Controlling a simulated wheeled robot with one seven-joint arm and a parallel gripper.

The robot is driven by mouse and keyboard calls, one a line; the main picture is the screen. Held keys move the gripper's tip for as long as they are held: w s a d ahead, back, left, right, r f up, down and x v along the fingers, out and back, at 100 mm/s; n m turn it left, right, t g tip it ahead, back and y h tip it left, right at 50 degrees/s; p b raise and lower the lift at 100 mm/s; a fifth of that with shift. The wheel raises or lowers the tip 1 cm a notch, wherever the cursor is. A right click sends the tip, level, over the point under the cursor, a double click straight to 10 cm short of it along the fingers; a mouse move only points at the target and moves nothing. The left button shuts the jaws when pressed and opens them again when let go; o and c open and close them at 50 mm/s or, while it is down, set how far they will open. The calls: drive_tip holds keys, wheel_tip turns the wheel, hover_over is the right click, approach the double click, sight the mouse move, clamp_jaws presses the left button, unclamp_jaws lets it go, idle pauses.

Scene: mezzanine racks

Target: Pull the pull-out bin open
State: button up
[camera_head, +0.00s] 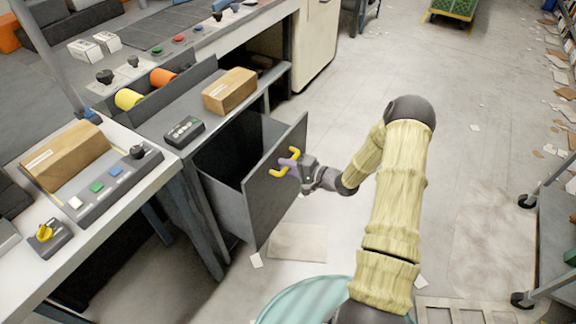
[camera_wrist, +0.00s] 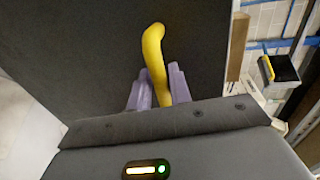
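The pull-out bin (camera_head: 262,195) is a dark grey drawer under the bench. It stands well out from the bench, and its dark inside shows from above. Its front panel also fills much of the wrist view (camera_wrist: 80,50). A yellow handle (camera_head: 276,172) is fixed to that panel; it also shows in the wrist view (camera_wrist: 153,45). My gripper (camera_head: 292,164) is at the handle, with its purple fingers on both sides of it in the wrist view (camera_wrist: 158,88). The fingers look closed on the handle. The bin's inside bottom is hidden in shadow.
A cardboard box (camera_head: 230,90) and a small dark keypad box (camera_head: 184,132) sit on the bench above the bin. Another cardboard box (camera_head: 65,155) lies on the left bench. The floor to the right is mostly clear, with scattered papers. A cart (camera_head: 550,225) stands at the right edge.

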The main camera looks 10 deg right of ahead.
drive_tip(key=shift+d, duration=0.1)
drive_tip(key=p+v, duration=0.1)
drive_tip(key=v, duration=1.6)
drive_tip(key=shift+s+d, duration=0.1)
